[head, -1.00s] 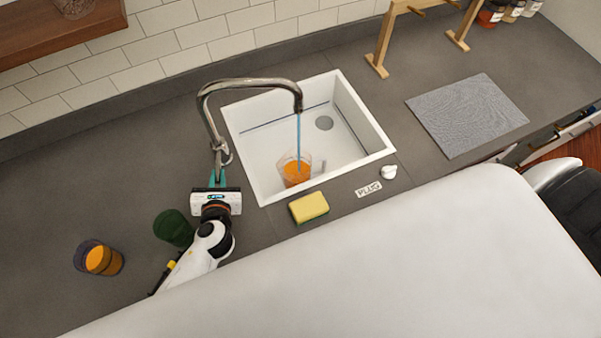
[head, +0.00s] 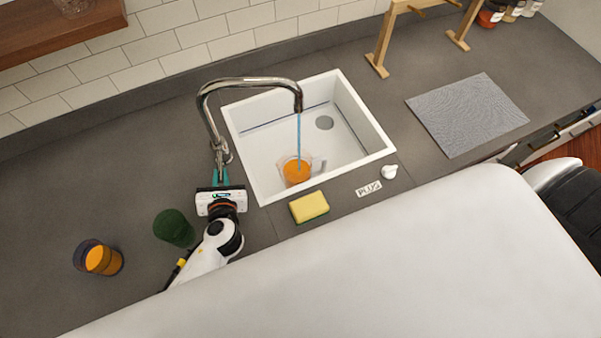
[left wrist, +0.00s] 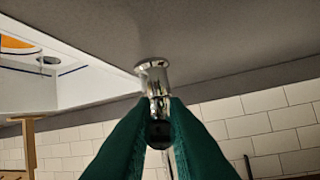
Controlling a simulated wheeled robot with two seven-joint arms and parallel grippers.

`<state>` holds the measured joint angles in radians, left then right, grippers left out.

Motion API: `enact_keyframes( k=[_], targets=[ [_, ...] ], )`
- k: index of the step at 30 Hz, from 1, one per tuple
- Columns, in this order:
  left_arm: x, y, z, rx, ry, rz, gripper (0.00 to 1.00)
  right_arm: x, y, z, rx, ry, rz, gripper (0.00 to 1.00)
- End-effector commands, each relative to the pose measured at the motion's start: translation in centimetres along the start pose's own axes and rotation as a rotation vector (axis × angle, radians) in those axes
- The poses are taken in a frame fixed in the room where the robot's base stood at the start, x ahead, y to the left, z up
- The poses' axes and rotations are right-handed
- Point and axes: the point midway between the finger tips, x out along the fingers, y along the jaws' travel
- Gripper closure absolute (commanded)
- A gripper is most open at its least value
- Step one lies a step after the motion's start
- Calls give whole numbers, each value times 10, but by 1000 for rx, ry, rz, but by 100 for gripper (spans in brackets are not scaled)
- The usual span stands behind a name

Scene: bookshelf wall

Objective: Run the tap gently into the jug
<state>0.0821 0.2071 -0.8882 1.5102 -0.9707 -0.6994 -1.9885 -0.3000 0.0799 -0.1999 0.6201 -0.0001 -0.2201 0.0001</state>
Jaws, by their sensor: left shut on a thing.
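The chrome tap (head: 250,82) arches over the white sink (head: 258,178), and a thin blue stream (head: 299,135) falls from its spout. The clear jug (head: 307,162) stands in the sink under the stream, with orange showing in it. My left gripper (head: 221,175) is at the tap's base, left of the sink. In the left wrist view its green fingers (left wrist: 158,118) are shut on the small chrome tap lever (left wrist: 155,92). My right gripper is not in view.
A yellow sponge (head: 310,207), a PLUG label (head: 368,188) and a white plug (head: 389,172) lie along the sink's near edge. A green cup (head: 174,228) and a glass with orange in it (head: 103,260) stand left of my left arm. A grey mat (head: 467,115) lies right.

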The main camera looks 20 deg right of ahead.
Motion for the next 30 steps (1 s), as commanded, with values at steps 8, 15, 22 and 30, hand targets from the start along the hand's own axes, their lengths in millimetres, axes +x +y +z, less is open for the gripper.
enact_keyframes(
  k=[8, 15, 22, 30],
  targets=[
    [0, 9, -1, -35, -18, -79, 100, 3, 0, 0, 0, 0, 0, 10],
    [0, 9, -1, -34, -18, -80, 100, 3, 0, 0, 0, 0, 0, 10],
    [1, 18, -2, -62, -32, -140, 100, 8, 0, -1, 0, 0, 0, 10],
    [1, 25, -5, -93, -49, -219, 100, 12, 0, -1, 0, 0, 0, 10]
  ],
)
